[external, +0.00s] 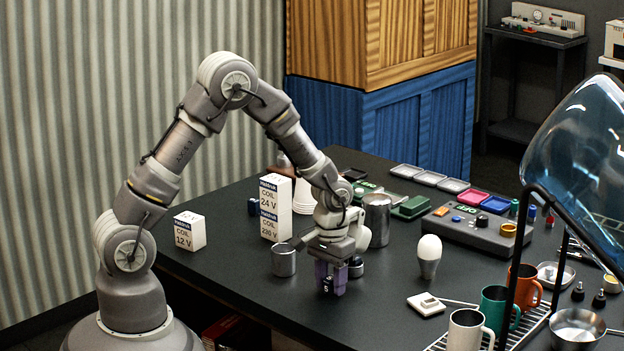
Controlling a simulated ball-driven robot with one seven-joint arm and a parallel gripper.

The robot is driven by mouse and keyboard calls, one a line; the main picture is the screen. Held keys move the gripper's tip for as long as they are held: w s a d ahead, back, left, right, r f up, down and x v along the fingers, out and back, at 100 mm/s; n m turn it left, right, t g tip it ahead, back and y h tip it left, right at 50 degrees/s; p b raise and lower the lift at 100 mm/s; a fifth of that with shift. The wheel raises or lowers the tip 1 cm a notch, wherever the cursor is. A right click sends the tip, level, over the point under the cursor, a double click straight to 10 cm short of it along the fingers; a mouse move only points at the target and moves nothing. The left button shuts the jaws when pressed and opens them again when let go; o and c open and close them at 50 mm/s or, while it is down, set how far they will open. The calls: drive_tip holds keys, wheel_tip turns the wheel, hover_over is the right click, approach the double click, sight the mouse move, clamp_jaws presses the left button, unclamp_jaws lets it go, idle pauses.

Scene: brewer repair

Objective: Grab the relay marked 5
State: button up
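My gripper (331,281) points straight down near the front edge of the dark table, with purple fingers. A small dark block with a white mark (326,286), which looks like the relay marked 5, sits low at the fingers. The fingers hide part of it. I cannot tell whether they are closed on it or only around it, or whether it touches the table.
Metal cylinders stand left (284,260) and behind (377,220) my gripper. Coil boxes (276,208) stand behind left. A light bulb (429,256), a white switch (426,304) and mugs (466,330) are to the right. A control panel (475,230) lies farther back.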

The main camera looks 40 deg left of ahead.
clamp_jaws()
